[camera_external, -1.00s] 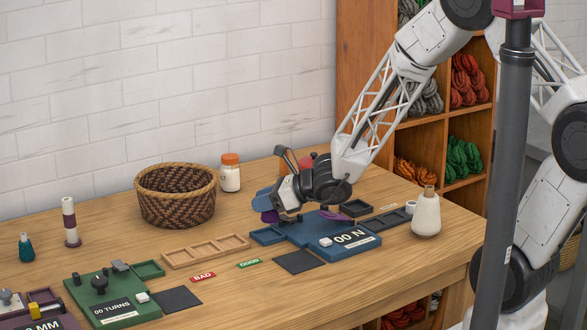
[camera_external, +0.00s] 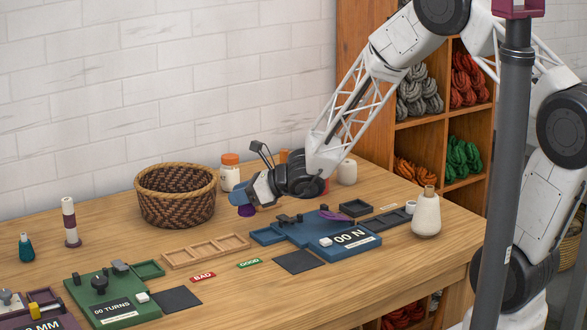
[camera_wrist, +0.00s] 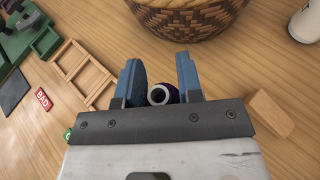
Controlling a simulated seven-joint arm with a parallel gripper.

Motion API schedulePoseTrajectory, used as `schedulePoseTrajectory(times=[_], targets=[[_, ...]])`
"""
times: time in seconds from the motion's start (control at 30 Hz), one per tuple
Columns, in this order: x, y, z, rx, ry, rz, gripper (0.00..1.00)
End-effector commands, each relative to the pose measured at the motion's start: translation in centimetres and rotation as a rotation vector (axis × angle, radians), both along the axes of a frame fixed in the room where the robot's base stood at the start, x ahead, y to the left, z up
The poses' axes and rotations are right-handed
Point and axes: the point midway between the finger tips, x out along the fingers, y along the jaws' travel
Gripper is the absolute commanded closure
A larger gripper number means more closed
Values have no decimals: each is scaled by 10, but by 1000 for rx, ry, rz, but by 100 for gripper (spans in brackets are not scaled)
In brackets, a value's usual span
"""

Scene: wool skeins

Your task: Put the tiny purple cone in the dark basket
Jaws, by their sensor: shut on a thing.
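My gripper (camera_external: 242,204) is shut on the tiny purple cone (camera_external: 246,211), holding it above the table to the right of the dark basket. In the wrist view the blue fingertips (camera_wrist: 160,85) stand on both sides of the cone (camera_wrist: 171,93), whose pale hollow end faces the camera. The dark woven basket (camera_external: 175,199) with a lighter rim stands at the back of the table. It also shows at the top of the wrist view (camera_wrist: 185,22). The basket's visible inside looks empty in the external view.
A white jar with an orange lid (camera_external: 230,172) stands close behind the basket's right side. A wooden three-part tray (camera_external: 205,251) lies in front. A blue device (camera_external: 325,235) and green device (camera_external: 112,297) are farther forward. A wooden block (camera_wrist: 270,112) lies right in the wrist view.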

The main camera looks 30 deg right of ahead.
Motion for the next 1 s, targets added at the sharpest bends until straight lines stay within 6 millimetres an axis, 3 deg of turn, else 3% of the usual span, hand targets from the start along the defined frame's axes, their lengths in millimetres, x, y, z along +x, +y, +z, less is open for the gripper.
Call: schedulePoseTrajectory(times=[0.4,0.9,0.93,1.0], targets=[[0,0,-32,1,1,0,90],[0,0,-38,0,0,0,90],[0,0,-38,-1,-1,0,62],[0,0,-38,0,0,0,51]])
